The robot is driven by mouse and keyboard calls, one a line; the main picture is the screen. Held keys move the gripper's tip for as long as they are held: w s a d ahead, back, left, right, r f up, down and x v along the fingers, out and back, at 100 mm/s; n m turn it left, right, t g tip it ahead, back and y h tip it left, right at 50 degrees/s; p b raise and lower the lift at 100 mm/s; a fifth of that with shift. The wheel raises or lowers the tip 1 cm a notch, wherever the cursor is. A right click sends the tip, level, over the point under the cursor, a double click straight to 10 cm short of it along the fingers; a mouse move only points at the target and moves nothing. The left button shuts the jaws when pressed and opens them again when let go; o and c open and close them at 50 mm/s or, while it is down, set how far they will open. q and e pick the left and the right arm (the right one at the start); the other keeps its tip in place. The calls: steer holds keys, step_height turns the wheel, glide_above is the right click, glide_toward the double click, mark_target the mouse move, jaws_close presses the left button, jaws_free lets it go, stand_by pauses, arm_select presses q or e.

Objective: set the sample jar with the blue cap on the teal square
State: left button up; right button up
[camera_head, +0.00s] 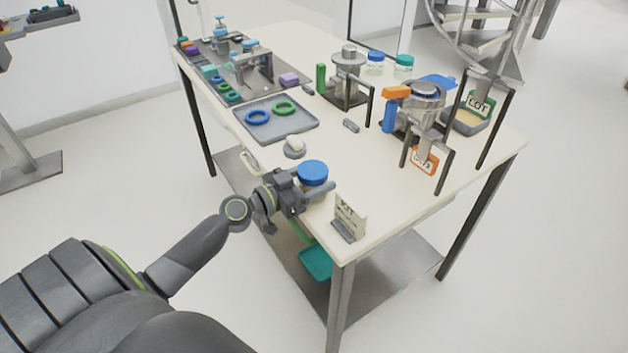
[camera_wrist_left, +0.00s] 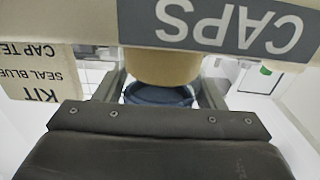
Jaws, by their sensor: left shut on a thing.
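The sample jar with the blue cap (camera_head: 313,171) is upright at the table's near left edge. My left gripper (camera_head: 314,190) is shut on it, with the fingers around the body below the cap. I cannot tell whether the jar touches the tabletop. In the left wrist view the jar's tan body (camera_wrist_left: 162,66) and dark blue cap (camera_wrist_left: 158,95) show between the fingers (camera_wrist_left: 160,90). A teal square (camera_head: 316,262) shows below the tabletop, near the lower shelf. My right gripper is not in view.
A KIT card (camera_head: 349,217) stands at the near corner. A grey tray (camera_head: 290,130) with blue and green rings lies behind the gripper, near a small white-topped object (camera_head: 294,147). Capped jars (camera_head: 375,62) and metal fixtures (camera_head: 348,80) stand farther back.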

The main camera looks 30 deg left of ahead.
arm_select(q)
steer(key=shift+r, duration=0.1)
steer(key=o, duration=1.2)
